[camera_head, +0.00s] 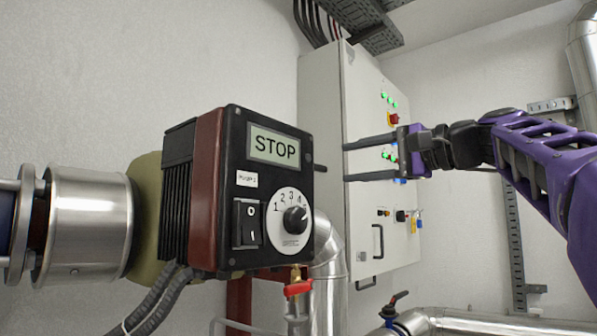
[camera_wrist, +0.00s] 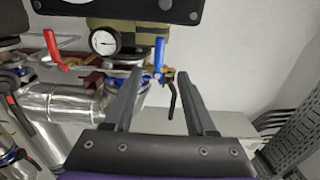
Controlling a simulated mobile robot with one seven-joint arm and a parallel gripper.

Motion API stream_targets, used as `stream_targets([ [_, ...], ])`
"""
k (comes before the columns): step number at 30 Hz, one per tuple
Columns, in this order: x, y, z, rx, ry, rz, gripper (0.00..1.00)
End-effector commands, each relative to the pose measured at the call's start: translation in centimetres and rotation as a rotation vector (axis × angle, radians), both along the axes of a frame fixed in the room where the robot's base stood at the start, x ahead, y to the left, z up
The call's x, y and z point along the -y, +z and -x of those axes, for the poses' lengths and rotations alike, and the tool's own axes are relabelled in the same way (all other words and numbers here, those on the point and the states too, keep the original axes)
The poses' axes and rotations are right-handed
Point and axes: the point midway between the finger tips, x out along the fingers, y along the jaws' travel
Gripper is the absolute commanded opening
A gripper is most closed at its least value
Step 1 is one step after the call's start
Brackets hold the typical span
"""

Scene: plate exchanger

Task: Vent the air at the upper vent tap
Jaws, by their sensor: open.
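Which tap is the upper vent tap I cannot tell for sure. In the head view a small tap with a red handle (camera_head: 298,288) sits below the pump controller. In the wrist view a red lever (camera_wrist: 52,50) is at left, a blue lever (camera_wrist: 159,55) is near the middle and a black lever (camera_wrist: 171,97) on a brass fitting is just below it. My gripper (camera_head: 345,162) is open and empty, to the right of the controller in the head view. In the wrist view its fingers (camera_wrist: 161,76) point toward the blue and black levers; contact cannot be told.
The pump controller (camera_head: 272,151) shows STOP, with a dial and rocker switch. A grey control cabinet (camera_head: 322,85) with green lights stands behind my gripper. A round gauge (camera_wrist: 103,41) and metal-clad pipes (camera_wrist: 62,108) show in the wrist view. A black-handled valve (camera_head: 392,310) is low in the head view.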

Motion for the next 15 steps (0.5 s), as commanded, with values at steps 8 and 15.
stream_targets([
  [8,-5.0,0.1,-3.8,-0.002,0.004,-0.002,0.56],
  [15,-8.9,0.2,-6.9,-0.002,0.003,0.0,0.56],
])
